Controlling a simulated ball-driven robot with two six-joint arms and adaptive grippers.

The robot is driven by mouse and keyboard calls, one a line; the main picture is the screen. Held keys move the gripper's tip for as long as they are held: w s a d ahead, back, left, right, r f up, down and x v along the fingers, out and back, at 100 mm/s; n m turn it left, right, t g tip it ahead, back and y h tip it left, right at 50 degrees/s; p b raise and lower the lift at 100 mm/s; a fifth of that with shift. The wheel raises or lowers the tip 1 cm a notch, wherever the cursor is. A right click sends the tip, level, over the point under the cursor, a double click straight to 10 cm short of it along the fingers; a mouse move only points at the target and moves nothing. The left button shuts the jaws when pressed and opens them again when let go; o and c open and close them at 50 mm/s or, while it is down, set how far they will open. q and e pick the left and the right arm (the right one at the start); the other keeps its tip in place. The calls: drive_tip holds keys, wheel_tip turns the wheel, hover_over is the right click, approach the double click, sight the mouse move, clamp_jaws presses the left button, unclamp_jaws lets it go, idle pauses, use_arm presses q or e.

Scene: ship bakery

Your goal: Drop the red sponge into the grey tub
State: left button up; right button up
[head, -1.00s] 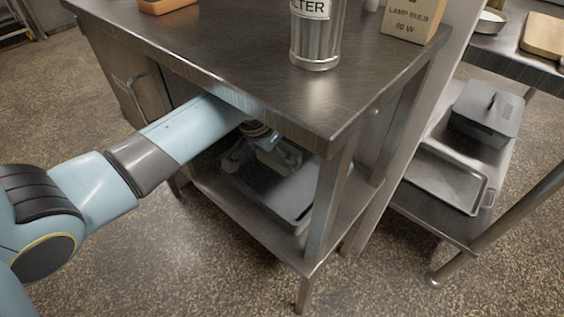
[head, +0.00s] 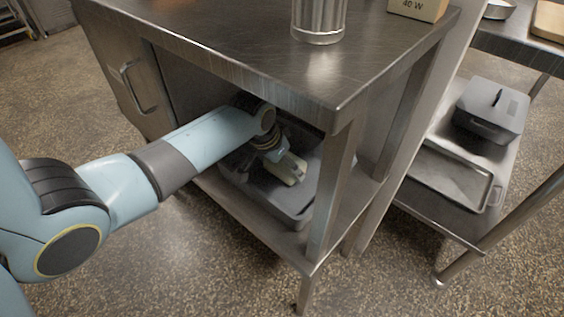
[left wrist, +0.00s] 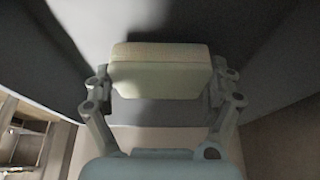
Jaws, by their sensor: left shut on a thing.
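The grey tub (head: 240,190) stands on the shelf under the steel counter. My left gripper (head: 287,170) reaches under the countertop and is over or inside the tub. It is shut on a pale yellow, sponge-like block (left wrist: 160,82) with a tan upper layer. In the left wrist view, a finger (left wrist: 98,95) presses each side of the block, with the dark tub surface (left wrist: 235,25) behind it. I cannot tell whether the block touches the tub. No red sponge shows in either view. My right gripper is out of view.
The countertop edge (head: 250,85) and a steel leg (head: 332,190) closely frame the shelf opening. A metal canister (head: 318,20) and a lamp bulb box (head: 418,8) stand on top. At right, a lidded grey container (head: 490,110) and a metal tray (head: 450,175) sit on another shelf.

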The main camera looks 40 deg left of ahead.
use_arm(q)
drive_tip(key=shift+f, duration=0.55)
drive_tip(key=o, duration=0.5)
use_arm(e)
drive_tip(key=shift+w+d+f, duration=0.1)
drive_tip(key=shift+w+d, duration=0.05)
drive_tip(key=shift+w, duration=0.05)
use_arm(q)
drive_tip(key=shift+r, duration=0.1)
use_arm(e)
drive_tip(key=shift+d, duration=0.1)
use_arm(q)
drive_tip(key=shift+r, duration=0.2)
drive_tip(key=p+v, duration=0.3)
drive_tip(key=v, duration=0.5)
drive_tip(key=shift+r, duration=0.1)
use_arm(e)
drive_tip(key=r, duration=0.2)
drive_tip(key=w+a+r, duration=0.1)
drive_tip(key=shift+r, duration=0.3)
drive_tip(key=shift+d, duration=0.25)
